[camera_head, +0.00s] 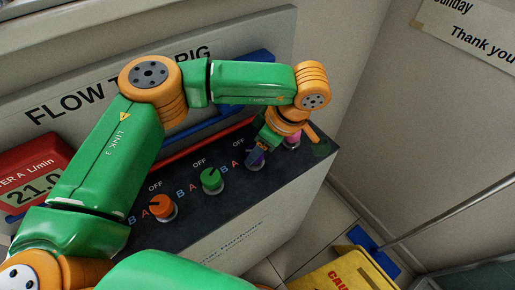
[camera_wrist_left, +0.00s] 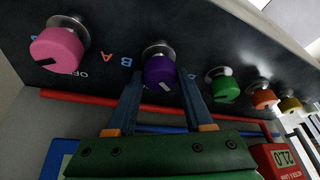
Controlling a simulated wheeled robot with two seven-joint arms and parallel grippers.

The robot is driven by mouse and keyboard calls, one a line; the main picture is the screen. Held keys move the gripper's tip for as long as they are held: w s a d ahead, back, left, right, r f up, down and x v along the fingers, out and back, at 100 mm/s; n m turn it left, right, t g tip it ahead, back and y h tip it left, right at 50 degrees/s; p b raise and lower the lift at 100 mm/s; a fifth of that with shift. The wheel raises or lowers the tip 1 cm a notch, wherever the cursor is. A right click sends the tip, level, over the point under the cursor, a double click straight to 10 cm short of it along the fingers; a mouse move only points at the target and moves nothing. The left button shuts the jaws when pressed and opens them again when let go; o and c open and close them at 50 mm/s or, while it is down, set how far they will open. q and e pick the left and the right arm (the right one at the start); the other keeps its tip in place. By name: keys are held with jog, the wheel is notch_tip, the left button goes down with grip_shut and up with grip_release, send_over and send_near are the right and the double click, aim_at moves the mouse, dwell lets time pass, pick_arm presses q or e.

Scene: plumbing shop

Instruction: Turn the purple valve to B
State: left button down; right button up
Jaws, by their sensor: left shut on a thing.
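The purple valve (camera_head: 254,158) is a round knob on the dark sloped panel, between the green and pink knobs. It is partly hidden behind my left gripper (camera_head: 258,149) in the head view. In the left wrist view the purple valve (camera_wrist_left: 159,70) sits between the two fingers of my left gripper (camera_wrist_left: 160,78), which is shut on it. A pale pointer mark shows near its lower edge in that view. Letters A and B are printed on the panel between the purple and pink knobs there. My right gripper is not in view.
The pink knob (camera_wrist_left: 58,48) and green knob (camera_wrist_left: 223,88) flank the purple one; an orange knob (camera_head: 162,207) lies farther along. A red meter (camera_head: 36,172) reads 21.0. A red pipe (camera_wrist_left: 75,98) runs along the panel. A yellow caution sign (camera_head: 345,272) stands at lower right.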

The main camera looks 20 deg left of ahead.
pick_arm(q)
jog(key=m+t+b, duration=0.1)
jog(key=m+b, duration=0.1)
jog(key=m, duration=0.1)
jog(key=m+t+h+b, duration=0.1)
jog(key=m+b, duration=0.1)
jog(key=m, duration=0.1)
jog(key=shift+s+a+f+b, duration=0.1)
jog(key=shift+s+f+b, duration=0.1)
jog(key=shift+b, duration=0.15)
jog(key=m+b, duration=0.1)
jog(key=m, duration=0.1)
jog(key=m+t+h+b, duration=0.1)
jog(key=m+b, duration=0.1)
jog(key=m, duration=0.1)
jog(key=shift+a+t+h, duration=0.1)
jog(key=shift+t+h, duration=0.2)
jog(key=m+h+b, duration=0.1)
jog(key=m, duration=0.2)
jog(key=shift+s+a+r, duration=0.1)
jog(key=m+h+b, duration=0.1)
jog(key=m, duration=0.1)
jog(key=shift+m, duration=0.4)
jog(key=m+h, duration=0.1)
jog(key=m, duration=0.2)
jog(key=shift+a+r+b, duration=0.1)
jog(key=shift+a+b, duration=0.05)
jog(key=shift+b, duration=0.2)
jog(key=shift+m+h, duration=0.7)
jog(key=shift+m, duration=0.8)
